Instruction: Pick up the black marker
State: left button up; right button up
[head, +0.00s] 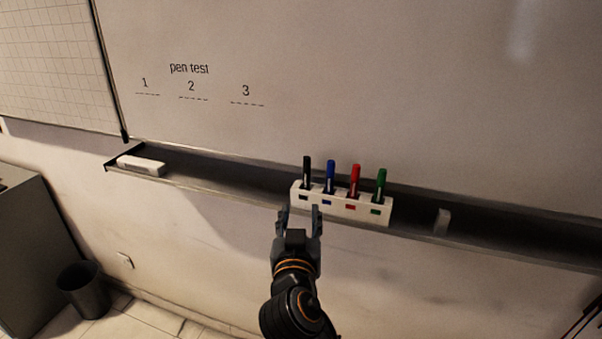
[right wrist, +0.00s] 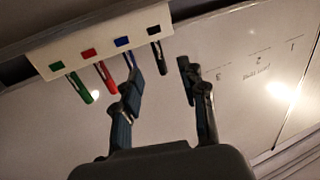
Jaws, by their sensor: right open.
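The black marker (head: 307,172) stands upright at the left end of a white holder (head: 345,208) on the whiteboard tray. It also shows in the right wrist view (right wrist: 161,58), beyond the fingers and roughly in line with the gap between them. My right gripper (head: 299,212) is open and empty, just in front of and below the holder's left end. In the right wrist view its two fingers (right wrist: 160,85) are spread apart and touch no marker. My left gripper is not in view.
Blue (head: 330,176), red (head: 354,181) and green (head: 380,186) markers stand beside the black one in the same holder. A white eraser (head: 141,165) lies at the tray's left end. A small pale block (head: 442,221) sits right of the holder. The whiteboard (head: 450,90) rises behind.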

aim_at(306, 172)
jog(key=w, duration=0.2)
jog(key=w+d+r+p, duration=0.1)
jog(key=w, duration=0.1)
jog(key=w+r+p, duration=0.1)
jog(key=w, duration=0.2)
jog(key=shift+d+r, duration=0.1)
jog(key=shift+d, duration=0.1)
jog(key=shift+w+a+p, duration=0.15)
jog(key=shift+w+p, duration=0.2)
jog(key=shift+w, duration=0.2)
jog(key=shift+w+r+p, duration=0.1)
jog(key=shift+w+p, duration=0.2)
jog(key=w, duration=0.1)
jog(key=w+p, duration=0.2)
jog(key=w, duration=0.1)
jog(key=shift+r, duration=0.25)
jog(key=shift+w+f, duration=0.15)
jog(key=shift+w, duration=0.2)
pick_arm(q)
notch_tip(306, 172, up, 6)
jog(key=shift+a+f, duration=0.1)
pick_arm(e)
grip_shut()
